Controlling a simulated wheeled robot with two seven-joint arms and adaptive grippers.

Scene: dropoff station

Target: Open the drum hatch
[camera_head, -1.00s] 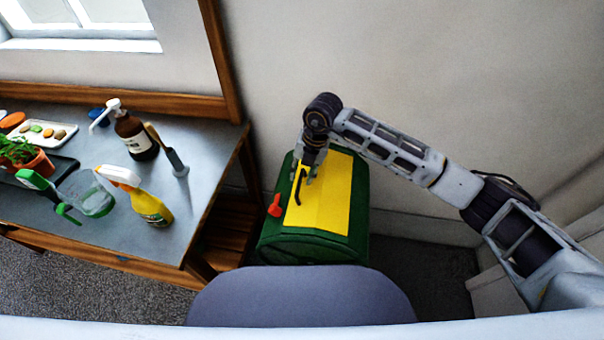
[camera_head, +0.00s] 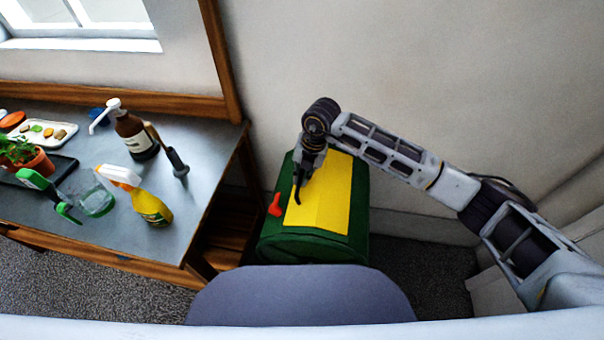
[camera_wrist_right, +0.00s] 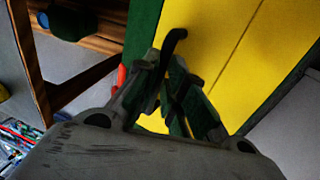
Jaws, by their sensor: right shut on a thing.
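The green drum (camera_head: 285,243) stands on the floor right of the table, with a yellow hatch (camera_head: 330,205) on its top. A black curved handle (camera_head: 298,188) lies along the hatch's left part. A red lever (camera_head: 276,205) sits on the drum's left side. My right gripper (camera_head: 305,172) reaches down over the hatch and is shut on the black handle. In the right wrist view, the handle (camera_wrist_right: 174,45) sticks out past the fingertips (camera_wrist_right: 168,70), with the yellow hatch (camera_wrist_right: 215,35) behind it. The hatch looks closed. My left gripper is not in view.
A grey table (camera_head: 108,231) stands at left, with a yellow spray bottle (camera_head: 150,208), a brown pump bottle (camera_head: 134,136), a potted plant (camera_head: 32,160) and other items on it. The wall (camera_head: 430,90) is close behind the drum.

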